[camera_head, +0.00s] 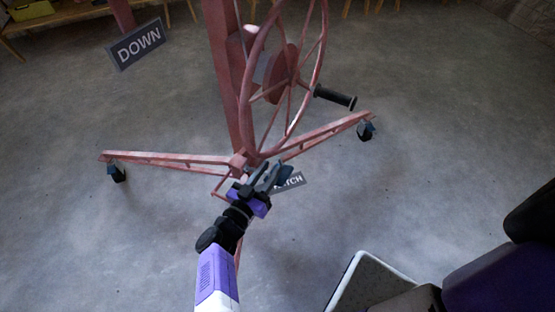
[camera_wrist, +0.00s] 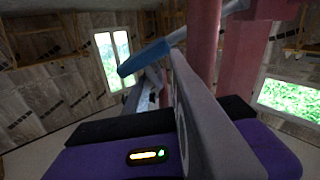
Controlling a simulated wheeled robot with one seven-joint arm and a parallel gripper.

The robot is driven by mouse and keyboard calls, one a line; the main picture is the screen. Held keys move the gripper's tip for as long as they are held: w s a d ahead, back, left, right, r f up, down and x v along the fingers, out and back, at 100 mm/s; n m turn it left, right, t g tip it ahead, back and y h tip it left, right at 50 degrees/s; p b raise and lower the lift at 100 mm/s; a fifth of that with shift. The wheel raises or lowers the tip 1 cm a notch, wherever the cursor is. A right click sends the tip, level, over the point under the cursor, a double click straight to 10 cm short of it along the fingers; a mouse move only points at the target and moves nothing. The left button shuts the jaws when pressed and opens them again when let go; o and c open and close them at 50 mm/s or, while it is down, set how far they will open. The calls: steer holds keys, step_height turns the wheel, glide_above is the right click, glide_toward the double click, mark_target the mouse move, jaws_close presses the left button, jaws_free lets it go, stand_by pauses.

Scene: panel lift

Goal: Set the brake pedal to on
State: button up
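The red lift's post (camera_head: 224,80) stands in the middle of the head view on spread legs. My gripper (camera_head: 270,173) is low in front of the post's foot, where the legs meet. A blue piece on a grey metal lever (camera_wrist: 144,57) shows just ahead of my gripper in the wrist view; I cannot tell whether this is the brake pedal. A grey plate (camera_wrist: 198,115) rises close to the lens in the wrist view and hides much of the area ahead. I cannot tell whether my fingers are apart or shut.
A spoked wheel (camera_head: 320,45) with a black handle (camera_head: 335,97) hangs above my gripper. A partly hidden sign (camera_head: 290,183) ending in "TCH" is beside it. A "DOWN" sign (camera_head: 139,45) is at upper left. Legs end in casters (camera_head: 117,173) and (camera_head: 366,130). Floor at left is clear.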

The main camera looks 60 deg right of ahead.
mark_target(276, 160)
steer(key=shift+w+d, duration=0.15)
steer(key=shift+d, duration=1.1)
steer(key=shift+w+d, duration=0.1)
steer(key=shift+d, duration=1.1)
jaws_close()
steer(key=shift+w+a, duration=0.15)
steer(key=shift+w, duration=0.05)
